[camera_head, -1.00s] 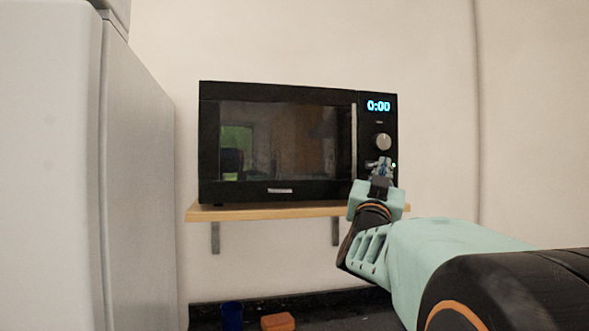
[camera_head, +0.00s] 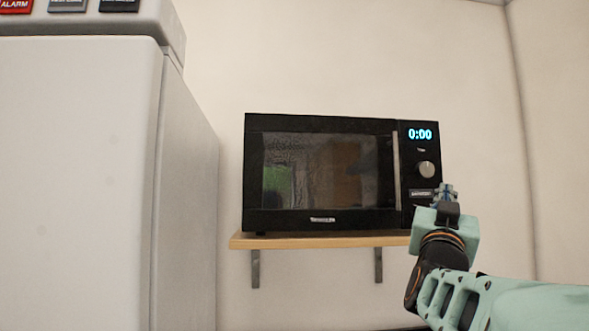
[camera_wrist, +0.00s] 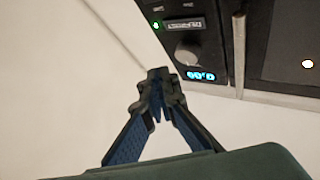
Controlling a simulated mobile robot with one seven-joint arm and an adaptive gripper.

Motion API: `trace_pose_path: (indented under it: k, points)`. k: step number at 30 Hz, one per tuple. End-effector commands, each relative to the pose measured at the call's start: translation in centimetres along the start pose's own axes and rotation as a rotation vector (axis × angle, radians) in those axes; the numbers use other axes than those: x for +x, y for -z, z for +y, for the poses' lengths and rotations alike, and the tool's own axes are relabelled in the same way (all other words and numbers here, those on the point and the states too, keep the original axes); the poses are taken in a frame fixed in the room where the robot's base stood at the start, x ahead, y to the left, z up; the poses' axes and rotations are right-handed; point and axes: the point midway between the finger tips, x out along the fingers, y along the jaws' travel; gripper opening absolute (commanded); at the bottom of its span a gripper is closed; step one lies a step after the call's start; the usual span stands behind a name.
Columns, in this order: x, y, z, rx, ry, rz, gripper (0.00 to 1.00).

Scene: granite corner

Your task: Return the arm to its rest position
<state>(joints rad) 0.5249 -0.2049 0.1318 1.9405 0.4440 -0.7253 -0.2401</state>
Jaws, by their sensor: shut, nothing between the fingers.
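My gripper (camera_head: 446,192) is at the lower right corner of the microwave in the head view, in front of its control panel. In the wrist view my gripper (camera_wrist: 156,78) shows its two fingers meeting at the tips, shut with nothing between them. My mint and black arm reaches up to it from the lower right. The black microwave (camera_head: 320,223) has its door shut, and its display reads 0:00. In the wrist view the microwave's panel (camera_wrist: 210,60) appears upside down beyond the fingertips. I cannot tell the exact gap between fingertips and panel.
The microwave stands on a wooden shelf (camera_head: 320,241) held by metal brackets. A tall white appliance (camera_head: 75,180) with buttons on top fills the left side. The plain wall (camera_head: 360,60) above and to the right of the microwave is clear.

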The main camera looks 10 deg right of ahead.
Motion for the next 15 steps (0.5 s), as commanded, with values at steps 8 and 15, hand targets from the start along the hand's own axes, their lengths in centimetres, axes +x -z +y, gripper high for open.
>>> trace_pose_path:
  k: [8,15]
  points:
    - [0.2,0.6,-0.2,0.002,0.001,0.008,0.00]
    - [2.1,-0.9,-1.4,0.001,0.000,-0.002,0.00]
